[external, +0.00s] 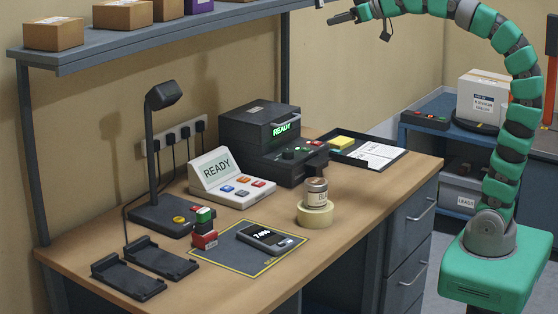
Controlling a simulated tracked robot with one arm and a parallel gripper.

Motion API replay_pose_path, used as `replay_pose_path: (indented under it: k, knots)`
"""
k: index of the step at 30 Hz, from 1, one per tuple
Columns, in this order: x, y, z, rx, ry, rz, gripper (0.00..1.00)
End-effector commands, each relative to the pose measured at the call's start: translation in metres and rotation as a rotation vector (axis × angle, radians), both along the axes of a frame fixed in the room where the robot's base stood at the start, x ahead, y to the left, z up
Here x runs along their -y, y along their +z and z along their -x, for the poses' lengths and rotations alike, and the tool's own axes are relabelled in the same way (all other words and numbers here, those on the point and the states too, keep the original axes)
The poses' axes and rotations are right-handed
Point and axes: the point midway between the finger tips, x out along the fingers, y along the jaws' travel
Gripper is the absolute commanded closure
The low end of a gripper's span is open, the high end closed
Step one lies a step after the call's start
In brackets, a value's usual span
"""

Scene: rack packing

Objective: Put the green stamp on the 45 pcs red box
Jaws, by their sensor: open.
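A small dark block with a green band, likely the green stamp (205,215), is on the desk at the left edge of the dark mat. A small red block with a pale label (204,240) is directly below it in the picture. The two overlap, and I cannot tell whether the green one rests on the red one or stands behind it. No "45 pcs" print is legible. My gripper (338,19) is open and empty, high above the back of the desk at the top of the external view, far from both.
The dark mat (225,262) holds a handheld device (264,238). A tape roll (315,214) with a tin (316,192) on it stands to the right. A lamp (160,210), READY console (230,180) and black machine (265,140) line the back. A shelf (120,50) overhangs the left.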

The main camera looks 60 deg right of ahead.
Motion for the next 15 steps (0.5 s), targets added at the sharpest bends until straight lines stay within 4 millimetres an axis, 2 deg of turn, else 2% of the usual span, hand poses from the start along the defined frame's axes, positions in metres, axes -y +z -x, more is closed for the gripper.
replay_pose_path:
  k: [1,6,9,15]
  knots:
    - [0.012,0.015,0.015,0.038,-0.049,-0.008,0.57]
    - [0.035,0.043,0.044,0.114,-0.156,-0.036,0.57]
    - [0.041,0.048,0.051,0.132,-0.182,-0.044,0.57]
    - [0.042,0.049,0.053,0.135,-0.189,-0.048,0.57]
